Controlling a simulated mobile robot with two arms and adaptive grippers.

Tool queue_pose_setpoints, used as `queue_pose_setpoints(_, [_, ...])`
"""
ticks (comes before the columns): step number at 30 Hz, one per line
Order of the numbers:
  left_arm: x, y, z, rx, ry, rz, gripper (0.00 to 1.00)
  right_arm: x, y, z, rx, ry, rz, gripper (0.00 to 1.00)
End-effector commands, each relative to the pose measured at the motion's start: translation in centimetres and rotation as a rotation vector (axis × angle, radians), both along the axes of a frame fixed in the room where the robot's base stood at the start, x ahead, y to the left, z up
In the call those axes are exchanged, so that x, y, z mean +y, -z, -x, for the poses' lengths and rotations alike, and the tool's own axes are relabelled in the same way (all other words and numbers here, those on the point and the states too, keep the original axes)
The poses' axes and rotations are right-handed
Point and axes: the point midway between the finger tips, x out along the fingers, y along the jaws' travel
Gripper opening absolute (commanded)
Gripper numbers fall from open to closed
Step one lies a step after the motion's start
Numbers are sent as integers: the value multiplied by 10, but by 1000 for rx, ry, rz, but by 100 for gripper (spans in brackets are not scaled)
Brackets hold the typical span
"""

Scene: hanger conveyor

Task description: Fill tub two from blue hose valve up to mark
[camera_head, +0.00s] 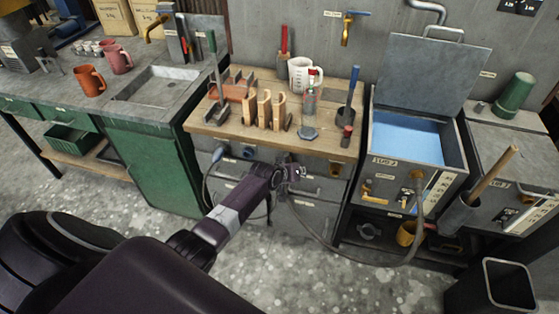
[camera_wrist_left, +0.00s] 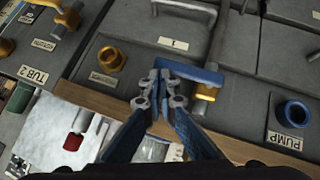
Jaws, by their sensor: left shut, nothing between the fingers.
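My left gripper (camera_head: 297,172) is in front of the drawer unit under the wooden bench; its fingers are shut and empty. In the left wrist view, its fingertips (camera_wrist_left: 160,82) are at one end of a blue valve handle (camera_wrist_left: 190,72) on a brass body (camera_wrist_left: 207,92); whether they touch is unclear. In the head view my gripper hides that valve. The tub (camera_head: 385,162) at right has its lid raised and holds light blue water (camera_head: 408,138). A marked strip (camera_head: 440,190) is on its front. My right gripper is not in view.
A grey hose (camera_head: 350,258) loops from near my gripper to the tub front. A blue PUMP port (camera_wrist_left: 290,112) and a brass port (camera_wrist_left: 110,60) show in the wrist view. Mugs, tools and a jug (camera_head: 302,75) crowd the bench. Floor in front is clear.

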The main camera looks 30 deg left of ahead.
Motion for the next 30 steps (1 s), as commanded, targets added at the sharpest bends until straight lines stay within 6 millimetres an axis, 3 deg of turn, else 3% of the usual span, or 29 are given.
queue_pose_setpoints(13, [0,0,0,1,0,0,0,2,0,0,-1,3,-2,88])
queue_pose_setpoints(25, [15,3,4,0,-1,-1,0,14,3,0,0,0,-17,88])
queue_pose_setpoints(30, [15,-5,3,0,0,0,0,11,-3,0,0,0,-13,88])
